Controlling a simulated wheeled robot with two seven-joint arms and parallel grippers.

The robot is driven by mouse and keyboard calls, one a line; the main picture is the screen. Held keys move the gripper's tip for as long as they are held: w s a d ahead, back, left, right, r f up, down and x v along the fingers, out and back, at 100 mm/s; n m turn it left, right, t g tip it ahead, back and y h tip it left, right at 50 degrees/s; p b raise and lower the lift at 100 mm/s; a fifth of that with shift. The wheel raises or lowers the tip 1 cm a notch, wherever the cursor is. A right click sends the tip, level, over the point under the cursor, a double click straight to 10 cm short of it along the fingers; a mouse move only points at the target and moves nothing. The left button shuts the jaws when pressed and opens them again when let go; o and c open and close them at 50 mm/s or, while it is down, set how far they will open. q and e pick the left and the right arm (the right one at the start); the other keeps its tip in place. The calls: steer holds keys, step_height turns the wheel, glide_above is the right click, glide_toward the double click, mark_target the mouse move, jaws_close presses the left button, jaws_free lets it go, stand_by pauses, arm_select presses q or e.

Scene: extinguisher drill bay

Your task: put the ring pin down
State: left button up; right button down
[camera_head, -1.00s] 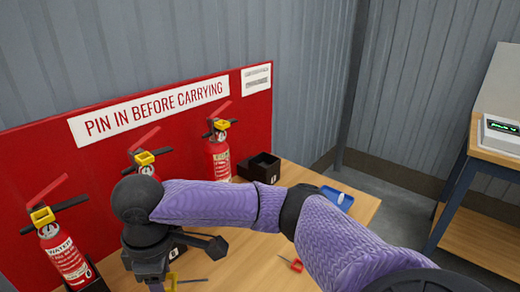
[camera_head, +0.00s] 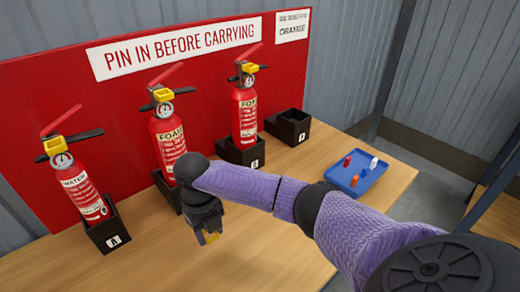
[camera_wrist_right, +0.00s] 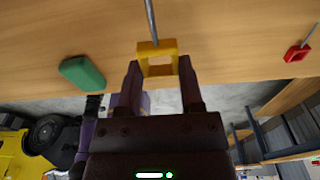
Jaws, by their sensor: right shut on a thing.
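My right gripper (camera_head: 208,240) hangs over the wooden table (camera_head: 130,262) in front of the extinguishers, pointing down. In the right wrist view its two fingers (camera_wrist_right: 161,84) are shut on the yellow square ring of a ring pin (camera_wrist_right: 157,47). The pin's thin metal rod points away from the fingers, over the wood. I cannot tell whether the pin touches the table. In the head view only a bit of the yellow ring shows between the fingers. A second ring pin, red (camera_wrist_right: 297,52), lies on the table to the right in the wrist view. My left gripper is not in view.
Extinguishers A (camera_head: 80,187), the middle one (camera_head: 167,135) and B (camera_head: 244,112) stand in black holders by the red board (camera_head: 110,100). An empty black holder (camera_head: 289,125) and a blue tray (camera_head: 378,170) with small coloured pieces are right. A green block (camera_wrist_right: 82,73) shows in the wrist view. Front-left table is clear.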

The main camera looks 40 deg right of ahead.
mark_target(217, 262)
step_height(217, 262, down, 10)
steer(key=b, duration=0.4)
steer(key=shift+f+b, duration=0.1)
steer(key=shift+b, duration=0.2)
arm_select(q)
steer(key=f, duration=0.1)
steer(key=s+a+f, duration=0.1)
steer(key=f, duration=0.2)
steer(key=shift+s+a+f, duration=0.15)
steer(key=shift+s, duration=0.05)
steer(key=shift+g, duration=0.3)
arm_select(e)
steer(key=shift+c, duration=1.2)
jaws_free()
